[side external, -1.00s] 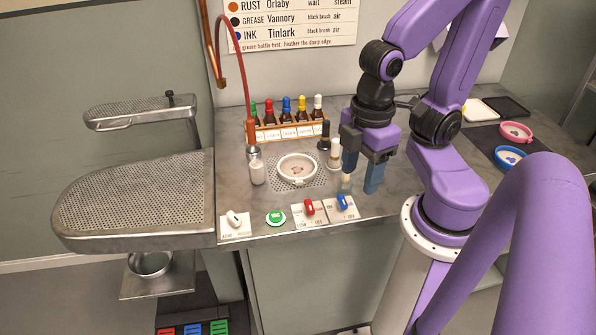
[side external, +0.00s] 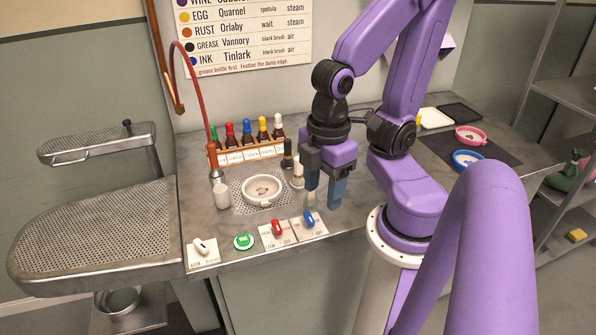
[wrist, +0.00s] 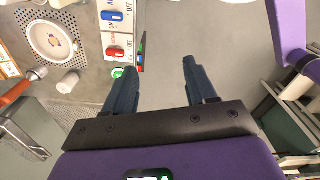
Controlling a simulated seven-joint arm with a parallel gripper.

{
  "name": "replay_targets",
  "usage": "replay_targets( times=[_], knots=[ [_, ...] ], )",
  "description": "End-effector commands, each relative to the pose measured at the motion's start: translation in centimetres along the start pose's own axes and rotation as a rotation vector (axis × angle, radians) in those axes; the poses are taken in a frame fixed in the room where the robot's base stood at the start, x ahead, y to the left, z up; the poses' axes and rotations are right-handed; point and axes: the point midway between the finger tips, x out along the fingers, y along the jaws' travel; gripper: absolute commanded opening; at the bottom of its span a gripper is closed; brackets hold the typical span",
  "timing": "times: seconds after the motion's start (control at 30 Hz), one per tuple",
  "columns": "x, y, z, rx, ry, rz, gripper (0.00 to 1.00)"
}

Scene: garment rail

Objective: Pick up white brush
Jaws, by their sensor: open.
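The white brush (side external: 298,177) stands upright on the metal bench, right of the round white dish (side external: 263,190) and next to a black brush (side external: 287,156). My gripper (side external: 325,193) points down just right of the white brush in the side view, with empty space between its two blue-grey fingers. In the wrist view my gripper (wrist: 160,70) also shows spread fingers with nothing between them. I cannot make out the white brush in the wrist view. A small pale object (side external: 311,199) shows low by the left finger; I cannot tell what it is.
A rack of dropper bottles (side external: 247,150) stands behind the dish. Blue (side external: 309,219) and red (side external: 277,229) switches and a green button (side external: 243,242) line the front edge. Pink (side external: 470,137) and blue rings lie right.

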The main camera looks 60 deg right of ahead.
Motion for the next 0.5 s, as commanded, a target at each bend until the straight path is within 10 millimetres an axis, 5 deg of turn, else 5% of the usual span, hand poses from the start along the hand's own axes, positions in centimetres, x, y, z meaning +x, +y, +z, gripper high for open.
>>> replay_targets(
  times=[0.5],
  knots=[
    [-0.1,1.3,-0.7,0.079,-0.001,0.002,0.56]
  ],
)
